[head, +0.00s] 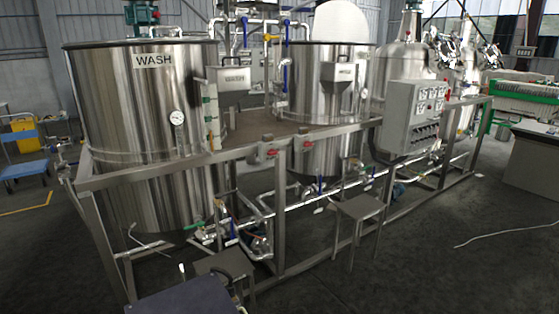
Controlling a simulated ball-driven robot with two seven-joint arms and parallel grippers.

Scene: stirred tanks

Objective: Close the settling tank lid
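A large steel tank (120,130) marked WASH stands at the left. A second, smaller steel tank (325,150) stands in the middle, behind the frame's rail. A pale round lid (342,22) stands tilted up at the back of the middle tank's rim, so that tank looks open. No label naming the settling tank can be read; the small sign on the middle tank's box is too small to tell. Neither of my grippers is in view.
A steel frame (280,155) with rails, pipes and valves runs in front of the tanks. A grey control box (411,116) is mounted at its right part. Steel steps (358,212) stand before the middle tank. The floor (430,265) at the front right is mostly clear.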

